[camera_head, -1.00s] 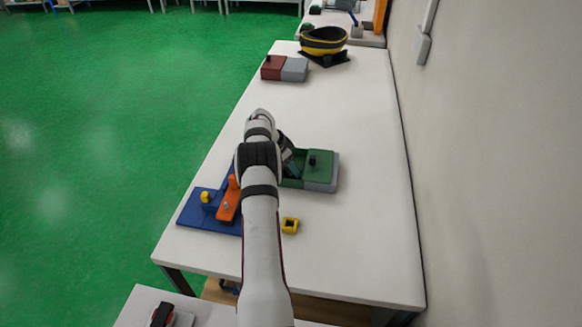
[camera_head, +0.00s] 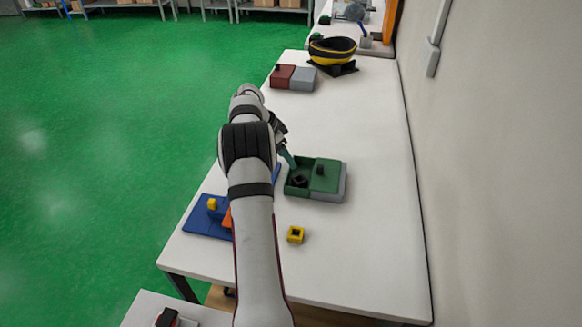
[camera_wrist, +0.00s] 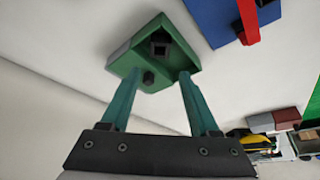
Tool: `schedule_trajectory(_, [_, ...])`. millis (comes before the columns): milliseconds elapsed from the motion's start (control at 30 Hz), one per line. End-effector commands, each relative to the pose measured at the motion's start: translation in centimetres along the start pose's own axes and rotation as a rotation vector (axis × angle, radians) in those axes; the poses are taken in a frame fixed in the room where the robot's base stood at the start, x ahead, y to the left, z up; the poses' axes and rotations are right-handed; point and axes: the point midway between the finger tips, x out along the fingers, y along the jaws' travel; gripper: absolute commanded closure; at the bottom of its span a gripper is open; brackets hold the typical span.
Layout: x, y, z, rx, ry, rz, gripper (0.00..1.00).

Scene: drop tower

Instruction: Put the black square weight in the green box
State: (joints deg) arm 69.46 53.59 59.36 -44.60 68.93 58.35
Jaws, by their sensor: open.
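The green box (camera_head: 302,191) stands on the white table, with an open compartment at its left and a raised green part with a dark knob (camera_head: 320,169) at its right. The black square weight (camera_head: 299,181) lies inside the open compartment. In the wrist view the weight (camera_wrist: 160,46) shows as a dark square inside the green box (camera_wrist: 128,63). My gripper (camera_wrist: 158,73) is open, with nothing between its two teal fingers. In the head view my gripper (camera_head: 287,155) is beside the box's far left corner, partly hidden by my arm.
A yellow hollow square block (camera_head: 296,235) lies in front of the box. A blue base (camera_head: 207,221) with a yellow piece and orange lever is partly behind my arm. A red and grey box (camera_head: 293,77) and a black-yellow bowl (camera_head: 332,49) stand farther back. The table's right side is clear.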

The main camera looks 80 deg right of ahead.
Motion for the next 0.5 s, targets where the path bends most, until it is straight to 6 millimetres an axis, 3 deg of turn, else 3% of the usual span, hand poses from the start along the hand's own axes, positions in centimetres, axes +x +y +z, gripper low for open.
schedule_trajectory(167, [-0.8,0.0,0.1,-0.002,0.0,-0.001,0.38])
schedule_trajectory(267, [-3.6,-0.6,2.7,-0.078,-0.023,-0.024,0.38])
schedule_trajectory(367, [-11.5,-0.2,10.7,-0.309,-0.091,-0.086,0.38])
schedule_trajectory(400, [-15.2,1.2,14.8,-0.437,-0.127,-0.117,0.38])
schedule_trajectory(467, [-20.4,4.9,20.8,-0.64,-0.183,-0.162,0.38])
schedule_trajectory(500, [-23.3,8.2,24.4,-0.78,-0.22,-0.195,0.38])
